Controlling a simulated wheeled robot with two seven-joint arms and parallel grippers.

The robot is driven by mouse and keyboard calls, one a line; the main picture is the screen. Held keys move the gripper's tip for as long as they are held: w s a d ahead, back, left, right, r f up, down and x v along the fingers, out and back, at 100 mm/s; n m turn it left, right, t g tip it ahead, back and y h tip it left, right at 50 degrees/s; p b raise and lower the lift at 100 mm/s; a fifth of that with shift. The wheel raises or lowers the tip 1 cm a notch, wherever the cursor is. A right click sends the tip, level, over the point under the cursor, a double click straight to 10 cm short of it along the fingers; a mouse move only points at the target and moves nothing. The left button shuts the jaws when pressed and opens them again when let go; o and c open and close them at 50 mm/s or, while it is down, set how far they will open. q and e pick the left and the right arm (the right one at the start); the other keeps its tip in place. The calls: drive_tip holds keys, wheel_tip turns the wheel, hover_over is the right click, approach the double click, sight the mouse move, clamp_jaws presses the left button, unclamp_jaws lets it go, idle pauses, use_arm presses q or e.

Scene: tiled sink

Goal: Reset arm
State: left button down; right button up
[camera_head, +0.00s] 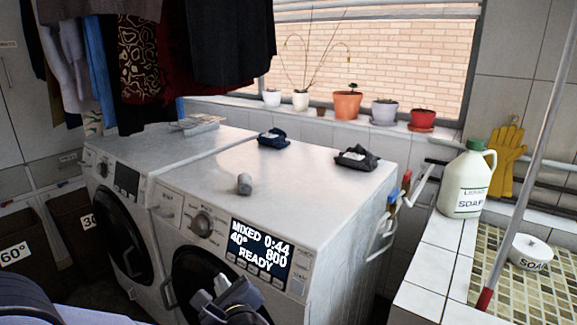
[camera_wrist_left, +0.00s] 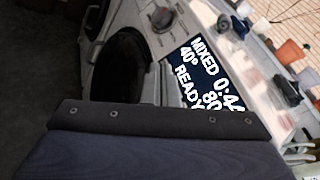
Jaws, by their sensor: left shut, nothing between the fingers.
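My left gripper (camera_head: 214,291) shows at the bottom of the head view, in front of the right-hand washing machine (camera_head: 285,190). It is shut with nothing in it, and it is apart from the objects on the machine top. The machine's display reads MIXED, 40°, 0:44, 800 and READY. In the left wrist view, a dark blue and black part of my own arm fills the lower part, and the display (camera_wrist_left: 205,75) shows beyond it. The fingertips are hidden there. My right gripper is not in view.
Clothes (camera_head: 140,50) hang at upper left. A soap jug (camera_head: 467,180) stands on the tiled ledge at right, near a slanting pole (camera_head: 525,160). Potted plants (camera_head: 347,104) line the windowsill.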

use_arm(q)
drive_tip(key=s+a+f+n+g+y+p, duration=0.1)
drive_tip(key=s+a+n+g, duration=0.25)
drive_tip(key=a, duration=0.25)
drive_tip(key=s+a+f+n+g+p, duration=0.1)
drive_tip(key=s+a+n+g, duration=0.25)
drive_tip(key=a+n, duration=0.2)
drive_tip(key=s+a+f+n+g+h+p, duration=0.1)
drive_tip(key=s+a+n+g+h, duration=0.25)
drive_tip(key=s+n, duration=0.45)
drive_tip(key=s+d+r+n+t+h+p, duration=0.1)
drive_tip(key=s+d+r+n+h+p, duration=0.2)
drive_tip(key=s+d+r+n+h, duration=0.2)
drive_tip(key=shift+s+d+n+t+h, duration=0.35)
drive_tip(key=shift+s+d+n+h, duration=1)
drive_tip(key=shift+s+n, duration=1.3)
drive_tip(key=shift+s+a+r+m, duration=0.1)
drive_tip(key=shift+s+a+m, duration=0.1)
drive_tip(key=shift+m, duration=0.15)
